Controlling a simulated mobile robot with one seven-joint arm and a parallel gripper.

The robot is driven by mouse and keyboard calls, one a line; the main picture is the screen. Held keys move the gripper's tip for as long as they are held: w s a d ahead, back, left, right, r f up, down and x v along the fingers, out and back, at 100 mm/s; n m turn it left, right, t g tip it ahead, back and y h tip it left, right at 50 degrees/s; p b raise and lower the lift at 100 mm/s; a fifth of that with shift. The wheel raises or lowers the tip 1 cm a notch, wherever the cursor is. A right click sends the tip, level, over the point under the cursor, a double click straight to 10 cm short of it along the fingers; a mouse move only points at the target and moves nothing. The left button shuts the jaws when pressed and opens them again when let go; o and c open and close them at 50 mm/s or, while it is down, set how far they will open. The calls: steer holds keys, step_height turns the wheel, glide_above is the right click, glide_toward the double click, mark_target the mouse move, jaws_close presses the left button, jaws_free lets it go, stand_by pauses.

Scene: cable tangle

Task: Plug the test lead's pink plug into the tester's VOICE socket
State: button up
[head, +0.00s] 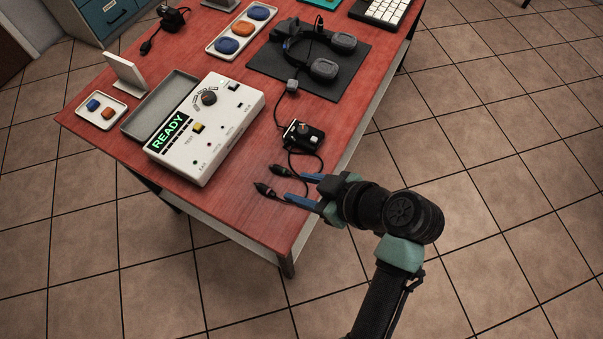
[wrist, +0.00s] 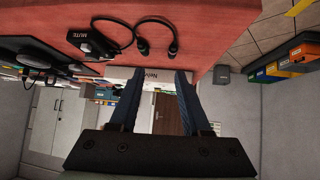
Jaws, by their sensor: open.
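The tester (head: 207,125) is a white box on the red table with a lit READY display. A row of small sockets (head: 209,145) runs along its top panel; I cannot read which is VOICE. Two dark plugs on black leads lie right of the tester, one farther back (head: 276,170) and one nearer the front (head: 263,189). Both also show in the wrist view, left (wrist: 143,47) and right (wrist: 173,48). No pink is visible on either. My gripper (head: 280,183) is open and empty, its blue fingers close to the plugs; it also shows in the wrist view (wrist: 160,73).
A black control box (head: 303,136) marked MUTE sits on the cable behind my gripper. A headset (head: 322,69) lies on a dark mat (head: 278,80). Trays with coloured pads (head: 241,30) stand farther back. The table's front edge is close to my gripper.

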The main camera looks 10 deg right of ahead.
mark_target(267, 190)
steer(key=shift+s+a+f+g+y, duration=0.1)
steer(key=shift+s+a+g+y, duration=0.1)
steer(key=shift+s, duration=0.25)
steer(key=shift+s+a+g+y, duration=0.1)
steer(key=shift+s+a+y, duration=0.1)
steer(key=shift+s, duration=0.2)
steer(key=shift+w+f, duration=0.1)
steer(key=shift+f, duration=0.15)
steer(key=shift+b+x, duration=2.6)
steer(key=shift+x, duration=1.7)
steer(key=shift+r, duration=0.15)
steer(key=shift+c, duration=0.3)
jaws_close()
steer(key=shift+r, duration=0.1)
